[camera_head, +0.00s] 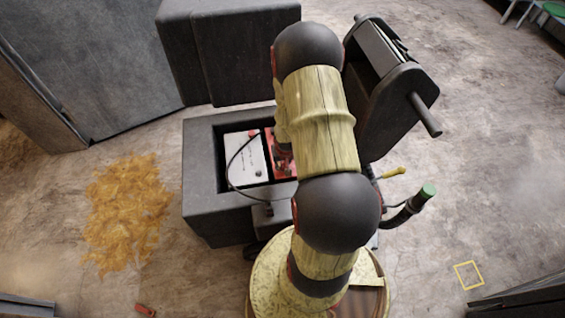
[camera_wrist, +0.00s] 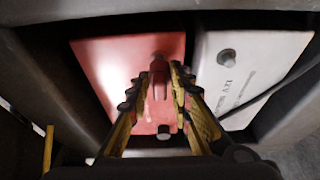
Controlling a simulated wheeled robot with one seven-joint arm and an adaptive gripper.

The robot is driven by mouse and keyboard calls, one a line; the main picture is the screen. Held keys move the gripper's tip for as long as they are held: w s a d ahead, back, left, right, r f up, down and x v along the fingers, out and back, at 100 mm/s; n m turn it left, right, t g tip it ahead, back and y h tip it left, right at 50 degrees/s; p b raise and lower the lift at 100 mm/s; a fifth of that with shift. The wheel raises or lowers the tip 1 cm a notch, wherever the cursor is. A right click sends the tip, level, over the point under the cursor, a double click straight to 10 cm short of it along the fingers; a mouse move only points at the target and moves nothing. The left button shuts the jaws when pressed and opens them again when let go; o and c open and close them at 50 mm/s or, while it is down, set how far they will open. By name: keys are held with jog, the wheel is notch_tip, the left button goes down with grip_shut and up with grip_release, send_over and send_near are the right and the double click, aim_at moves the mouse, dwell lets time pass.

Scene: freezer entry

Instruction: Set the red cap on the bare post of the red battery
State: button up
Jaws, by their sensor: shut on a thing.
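The red battery (camera_wrist: 95,60) lies at the left of the bay in the wrist view; part of it shows beside my arm in the head view (camera_head: 287,168). My gripper (camera_wrist: 167,74) is shut on the small red cap (camera_wrist: 157,82) above the red battery's far half. A grey tip shows at the cap's far end; I cannot tell whether it is a post. A dark post (camera_wrist: 164,132) stands on the battery's near side, between my fingers. In the head view my arm hides the gripper and cap.
A white battery (camera_wrist: 255,55) marked 12V sits right beside the red one, with a grey post and a black cable (camera_head: 230,170). The grey bay walls (camera_head: 200,150) stand close around both. A dark lidded part (camera_head: 390,100) rises at the right.

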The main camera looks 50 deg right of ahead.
aim_at(283, 163)
jog(key=shift+f+b, duration=0.85)
jog(key=shift+f, duration=0.15)
jog(key=o, duration=1)
jog(key=shift+r, duration=0.15)
jog(key=shift+v, duration=3.6)
jog(key=shift+s, duration=0.1)
